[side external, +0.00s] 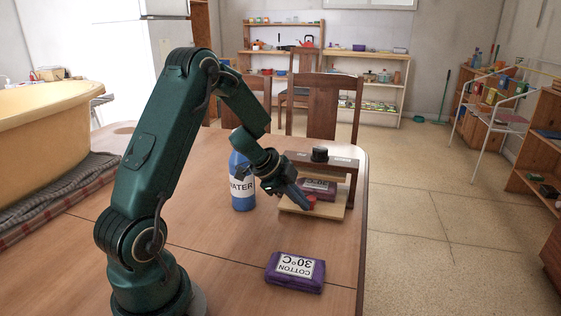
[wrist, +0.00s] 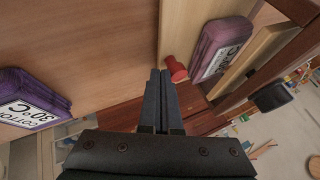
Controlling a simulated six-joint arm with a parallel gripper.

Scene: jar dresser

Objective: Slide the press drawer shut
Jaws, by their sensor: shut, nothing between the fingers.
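The wooden press (side external: 338,162) stands near the table's far right corner, with a black knob (side external: 320,154) on top. Its drawer (side external: 330,213) is pulled out towards the front, and a dark purple packet (side external: 318,187) lies in it. The drawer's red knob (side external: 312,202) is on its front; it also shows in the wrist view (wrist: 176,70). My gripper (side external: 303,204) is shut and empty, with its fingertips (wrist: 160,74) right beside the red knob. I cannot tell whether they touch it. The packet also shows in the wrist view (wrist: 222,45).
A blue water bottle (side external: 241,182) stands upright just left of my gripper. A purple packet labelled cotton (side external: 295,272) lies on the table in front of the press, with bare tabletop (side external: 255,235) between. The table's right edge is close to the press.

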